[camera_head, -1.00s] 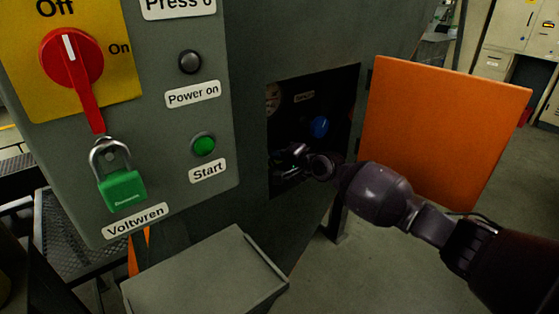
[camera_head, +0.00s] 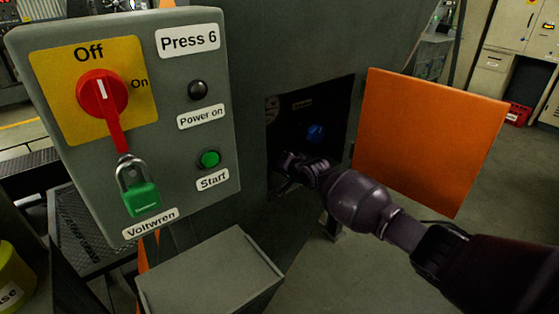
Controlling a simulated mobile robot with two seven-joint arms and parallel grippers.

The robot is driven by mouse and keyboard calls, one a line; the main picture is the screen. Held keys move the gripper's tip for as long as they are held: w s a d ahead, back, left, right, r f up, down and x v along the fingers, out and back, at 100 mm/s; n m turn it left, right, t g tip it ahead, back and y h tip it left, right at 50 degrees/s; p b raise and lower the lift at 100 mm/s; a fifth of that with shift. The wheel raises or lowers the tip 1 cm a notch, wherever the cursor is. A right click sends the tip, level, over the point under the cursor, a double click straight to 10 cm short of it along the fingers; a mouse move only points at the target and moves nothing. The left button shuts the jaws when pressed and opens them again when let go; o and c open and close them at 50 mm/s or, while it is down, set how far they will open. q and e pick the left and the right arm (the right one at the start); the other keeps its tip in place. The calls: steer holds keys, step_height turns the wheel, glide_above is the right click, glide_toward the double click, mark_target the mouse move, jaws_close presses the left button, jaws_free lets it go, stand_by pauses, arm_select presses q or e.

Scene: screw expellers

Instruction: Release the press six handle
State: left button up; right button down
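The Press 6 control panel (camera_head: 190,140) is at the left. Its red rotary handle (camera_head: 103,97) sits on a yellow plate marked Off and On, with its long lever pointing down. A green padlock (camera_head: 141,198) hangs at the lever's lower end, its shackle looking closed. My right gripper (camera_head: 284,165) is inside the dark recess (camera_head: 335,95) in the machine's side, below a blue knob (camera_head: 315,132). Its fingers are too dark to tell whether they are open or shut, or whether they touch anything. My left gripper is out of view.
An orange door panel (camera_head: 430,140) stands open right of the recess. A grey box (camera_head: 210,275) juts out below the panel. A dark power light (camera_head: 198,90) and a green start button (camera_head: 209,159) are on the panel. Open floor lies at right.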

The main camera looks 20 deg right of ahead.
steer(key=shift+n+h+p, duration=0.5)
steer(key=shift+n+p, duration=0.15)
steer(key=shift+n, duration=0.05)
steer(key=shift+n+p, duration=0.3)
steer(key=shift+p, duration=0.05)
steer(key=shift+s+f+n+t+h+p, duration=0.1)
steer(key=shift+f+n+t+h+p, duration=0.1)
steer(key=shift+n+t+h+p, duration=0.55)
steer(key=shift+f+n+h, duration=0.15)
steer(key=shift+n+h, duration=0.1)
steer(key=shift+n, duration=0.5)
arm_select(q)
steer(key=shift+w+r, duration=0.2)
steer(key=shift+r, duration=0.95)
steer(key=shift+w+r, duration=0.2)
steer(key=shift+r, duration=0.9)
arm_select(e)
steer(key=shift+d+n+t+h, duration=0.15)
steer(key=shift+n+t+h, duration=0.2)
steer(key=shift+n, duration=0.65)
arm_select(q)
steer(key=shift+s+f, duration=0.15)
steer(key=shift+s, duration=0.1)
arm_select(e)
steer(key=shift+h, duration=0.25)
steer(key=c, duration=1.1)
jaws_free()
steer(key=shift+d, duration=0.1)
